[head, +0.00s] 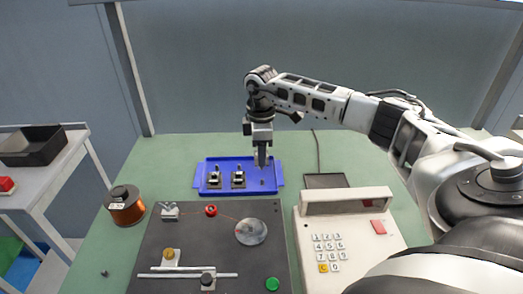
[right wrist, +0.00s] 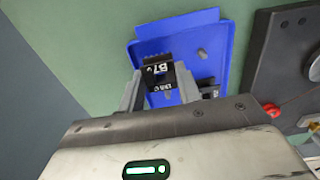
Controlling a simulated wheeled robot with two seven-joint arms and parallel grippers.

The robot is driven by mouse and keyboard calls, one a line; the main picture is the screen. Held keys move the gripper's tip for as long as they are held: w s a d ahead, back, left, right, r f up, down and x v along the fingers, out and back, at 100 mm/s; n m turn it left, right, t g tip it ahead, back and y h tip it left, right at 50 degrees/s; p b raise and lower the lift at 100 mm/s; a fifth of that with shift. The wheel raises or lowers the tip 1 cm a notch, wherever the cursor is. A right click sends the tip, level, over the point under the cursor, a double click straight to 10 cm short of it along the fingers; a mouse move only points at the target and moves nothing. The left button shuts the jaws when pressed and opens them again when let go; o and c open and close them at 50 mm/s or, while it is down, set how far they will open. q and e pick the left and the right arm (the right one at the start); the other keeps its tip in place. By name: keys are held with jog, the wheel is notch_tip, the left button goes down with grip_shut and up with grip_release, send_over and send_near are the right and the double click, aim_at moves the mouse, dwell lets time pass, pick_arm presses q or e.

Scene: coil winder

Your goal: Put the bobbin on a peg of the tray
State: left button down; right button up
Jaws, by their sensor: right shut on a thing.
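The blue tray (head: 272,174) lies on the green bench. Two black bobbins with pale middles, one at left (head: 215,178) and one beside it (head: 238,178), sit in its left and middle parts. My right gripper (head: 262,163) points down over the tray's right part. In the right wrist view its fingers are shut on a black bobbin (right wrist: 158,72) with white lettering on its flanges. The tray (right wrist: 222,40) is beneath it, with a bare grey peg (right wrist: 202,53) beside the held bobbin. Whether that bobbin touches the tray or sits on a peg, I cannot tell. My left gripper is not in view.
A dark winder plate (head: 215,240) with a red knob (head: 211,210) and a clear disc (head: 251,231) lies in front of the tray. A copper wire spool (head: 126,207) stands left. A keypad console (head: 345,240) stands right. A side table holds a black bin (head: 32,147).

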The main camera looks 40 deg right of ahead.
jog(key=shift+f+b, duration=0.4)
jog(key=shift+f, duration=0.55)
jog(key=o, duration=1)
notch_tip(320, 180, up, 16)
